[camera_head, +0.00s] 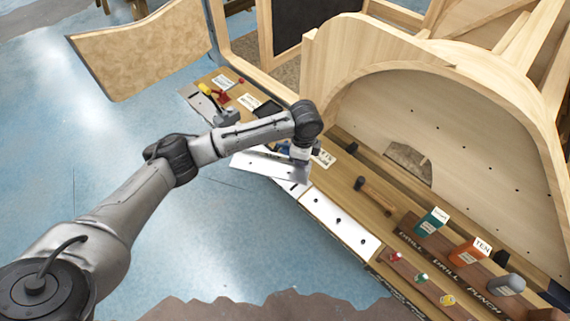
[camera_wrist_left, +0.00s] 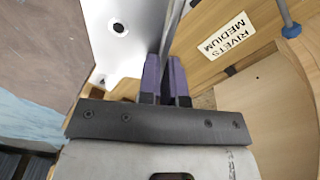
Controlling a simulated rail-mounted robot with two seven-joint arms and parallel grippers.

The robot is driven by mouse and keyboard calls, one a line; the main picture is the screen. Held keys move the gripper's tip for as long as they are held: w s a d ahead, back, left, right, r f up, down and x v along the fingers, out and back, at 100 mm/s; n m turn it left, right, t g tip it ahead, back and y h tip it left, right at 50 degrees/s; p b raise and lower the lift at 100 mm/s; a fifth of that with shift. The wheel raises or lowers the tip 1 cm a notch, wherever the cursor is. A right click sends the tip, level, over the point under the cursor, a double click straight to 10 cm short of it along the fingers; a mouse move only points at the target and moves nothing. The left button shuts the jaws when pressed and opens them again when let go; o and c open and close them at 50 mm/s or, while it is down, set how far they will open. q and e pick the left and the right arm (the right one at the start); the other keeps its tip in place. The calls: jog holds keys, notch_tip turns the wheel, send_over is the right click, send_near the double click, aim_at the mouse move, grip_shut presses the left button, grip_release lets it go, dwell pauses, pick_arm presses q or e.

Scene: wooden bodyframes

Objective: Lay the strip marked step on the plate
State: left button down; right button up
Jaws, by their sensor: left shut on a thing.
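My left gripper (camera_head: 299,172) reaches down over the workbench's front edge. In the left wrist view its purple fingers (camera_wrist_left: 166,70) are shut on a thin grey strip (camera_wrist_left: 172,28), seen nearly edge-on. I cannot read a step mark on it. A pale plate (camera_head: 262,167) lies just left of the gripper and overhangs the bench edge. A white plate with dark holes (camera_head: 340,222) lies along the bench edge, right of the gripper. A white surface with one hole (camera_wrist_left: 112,50) shows beside the fingers in the wrist view. My right gripper is not in view.
A hammer (camera_head: 375,192) lies on the bench behind the holed plate. A "RIVETS MEDIUM" label (camera_wrist_left: 227,35) is near the fingers. A large wooden arch (camera_head: 440,110) rises behind the bench.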

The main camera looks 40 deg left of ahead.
pick_arm(q)
jog(key=a+f+m, duration=0.2)
jog(key=f, duration=0.1)
jog(key=a+f+m, duration=0.1)
jog(key=f+m, duration=0.1)
jog(key=f, duration=0.1)
jog(key=a+f+m+b, duration=0.1)
jog(key=a+f+m, duration=0.1)
jog(key=f, duration=0.1)
jog(key=shift+s+a+f, duration=0.3)
jog(key=shift+s+f, duration=0.1)
notch_tip(320, 180, down, 5)
jog(key=b, duration=0.5)
jog(key=shift+r, duration=0.1)
jog(key=shift+w+d+r+b, duration=0.15)
jog(key=shift+w+b, duration=0.25)
jog(key=shift+w, duration=0.45)
jog(key=shift+w+b, duration=0.35)
jog(key=shift+w, duration=0.4)
jog(key=shift+w+b, duration=0.35)
jog(key=shift+w, duration=0.2)
jog(key=shift+w+r, duration=0.1)
jog(key=shift+w, duration=0.25)
